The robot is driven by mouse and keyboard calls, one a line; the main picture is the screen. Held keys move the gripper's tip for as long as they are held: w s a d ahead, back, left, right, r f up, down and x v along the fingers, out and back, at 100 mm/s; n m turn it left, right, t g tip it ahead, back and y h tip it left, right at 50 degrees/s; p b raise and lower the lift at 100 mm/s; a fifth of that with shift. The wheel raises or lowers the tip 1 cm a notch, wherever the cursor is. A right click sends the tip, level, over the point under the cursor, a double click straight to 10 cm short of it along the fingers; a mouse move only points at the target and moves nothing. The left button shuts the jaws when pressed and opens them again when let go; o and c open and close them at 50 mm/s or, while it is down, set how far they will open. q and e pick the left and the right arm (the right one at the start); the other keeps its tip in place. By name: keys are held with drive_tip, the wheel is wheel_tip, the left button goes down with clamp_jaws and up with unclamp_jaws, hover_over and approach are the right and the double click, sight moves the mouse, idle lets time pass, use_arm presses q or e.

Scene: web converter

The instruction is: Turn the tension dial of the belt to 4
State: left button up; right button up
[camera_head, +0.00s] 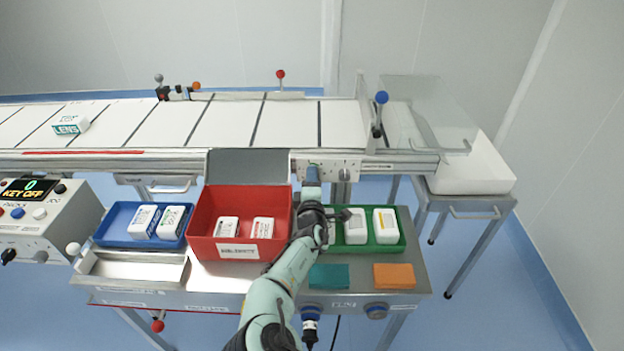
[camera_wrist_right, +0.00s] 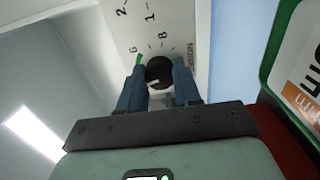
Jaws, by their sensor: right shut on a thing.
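The belt (camera_head: 230,122) is a white conveyor with dark cross lines along the back. The tension dial (camera_wrist_right: 159,70) is a round black knob on a pale plate (camera_wrist_right: 165,25) printed with numbers, including 1, 2, 6 and 8. A small green mark (camera_wrist_right: 138,59) sits at the 6. My right gripper (camera_wrist_right: 158,84) is shut on the dial, one blue finger on each side. In the head view my right gripper (camera_head: 312,177) reaches the front rail and hides the dial. The knob's exact pointer is hard to read. My left gripper is out of view.
A red bin (camera_head: 199,228) with an open lid stands left of my right arm. A blue tray (camera_head: 113,225) and a green tray (camera_head: 387,248) hold white boxes. A control box (camera_head: 40,215) reads "0" and "KEY OFF". A blue-knobbed lever (camera_head: 381,98) rises by the belt.

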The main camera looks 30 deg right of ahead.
drive_tip(key=o, duration=1.1)
drive_tip(key=shift+c, duration=0.2)
drive_tip(key=shift+s+a, duration=0.1)
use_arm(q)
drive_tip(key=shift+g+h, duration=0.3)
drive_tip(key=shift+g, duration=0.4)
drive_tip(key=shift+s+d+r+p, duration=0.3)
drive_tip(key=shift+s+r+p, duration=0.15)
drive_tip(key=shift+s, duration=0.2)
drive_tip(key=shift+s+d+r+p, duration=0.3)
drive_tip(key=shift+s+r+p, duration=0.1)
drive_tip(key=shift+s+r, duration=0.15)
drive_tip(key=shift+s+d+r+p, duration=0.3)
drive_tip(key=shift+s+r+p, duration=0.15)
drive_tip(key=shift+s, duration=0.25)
use_arm(e)
drive_tip(key=v, duration=1.3)
drive_tip(key=shift+s, duration=0.15)
